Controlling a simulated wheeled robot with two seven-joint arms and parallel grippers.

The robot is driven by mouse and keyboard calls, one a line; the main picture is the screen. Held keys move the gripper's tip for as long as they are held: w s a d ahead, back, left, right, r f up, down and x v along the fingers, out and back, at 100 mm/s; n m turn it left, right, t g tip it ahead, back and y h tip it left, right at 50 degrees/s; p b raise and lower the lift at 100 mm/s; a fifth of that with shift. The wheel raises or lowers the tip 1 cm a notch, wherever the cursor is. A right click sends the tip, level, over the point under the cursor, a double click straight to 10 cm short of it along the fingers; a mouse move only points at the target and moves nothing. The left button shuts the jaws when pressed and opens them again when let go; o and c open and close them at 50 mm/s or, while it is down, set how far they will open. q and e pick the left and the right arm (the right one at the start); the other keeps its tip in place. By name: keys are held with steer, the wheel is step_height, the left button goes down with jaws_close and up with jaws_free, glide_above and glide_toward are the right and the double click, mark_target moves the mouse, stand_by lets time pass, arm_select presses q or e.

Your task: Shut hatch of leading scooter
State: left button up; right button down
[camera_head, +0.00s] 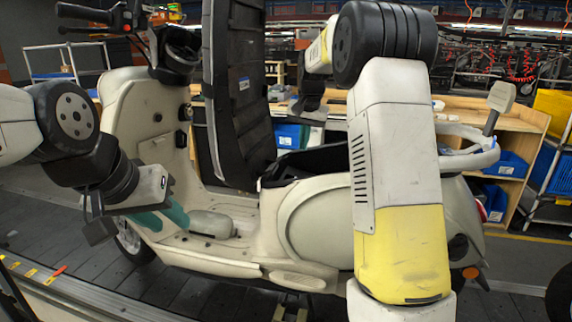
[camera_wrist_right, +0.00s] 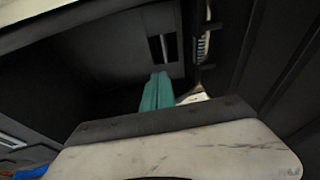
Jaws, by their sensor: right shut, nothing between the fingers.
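A cream scooter (camera_head: 300,225) stands side-on on the conveyor. Its hatch, the long dark seat panel (camera_head: 240,95), is raised nearly upright above the open compartment (camera_head: 310,160). My right arm crosses in front of the scooter's rear. In the right wrist view the right gripper's teal fingers (camera_wrist_right: 157,92) are together and empty, in front of dark surfaces. My left gripper (camera_head: 162,218) has teal fingers beside the scooter's front footwell; their gap is not clear, and I see nothing held.
The handlebar (camera_head: 105,18) rises at upper left. A rear grab rail (camera_head: 470,150) stands behind my right arm. Wooden shelving with blue bins (camera_head: 508,164) lies behind the scooter. The conveyor slats (camera_head: 85,270) are clear at front left.

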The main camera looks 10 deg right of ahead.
steer(key=shift+s+a+x, duration=0.1)
steer(key=shift+a+x, duration=0.15)
steer(key=shift+x, duration=2)
steer(key=shift+s+a+x, duration=0.1)
steer(key=shift+a+x, duration=0.15)
steer(key=shift+x, duration=1.95)
steer(key=shift+s+a+x, duration=0.1)
steer(key=shift+a+x, duration=0.15)
steer(key=shift+x, duration=2)
steer(key=shift+f, duration=0.15)
steer(key=shift+g+h, duration=0.3)
steer(key=shift+h, duration=0.3)
steer(key=f, duration=0.3)
steer(key=a+f, duration=0.1)
steer(key=f, duration=0.1)
steer(key=shift+w+a, duration=0.1)
steer(key=shift+w, duration=0.15)
steer(key=shift+a+f, duration=0.1)
steer(key=shift+f, duration=0.25)
steer(key=shift+r, duration=0.1)
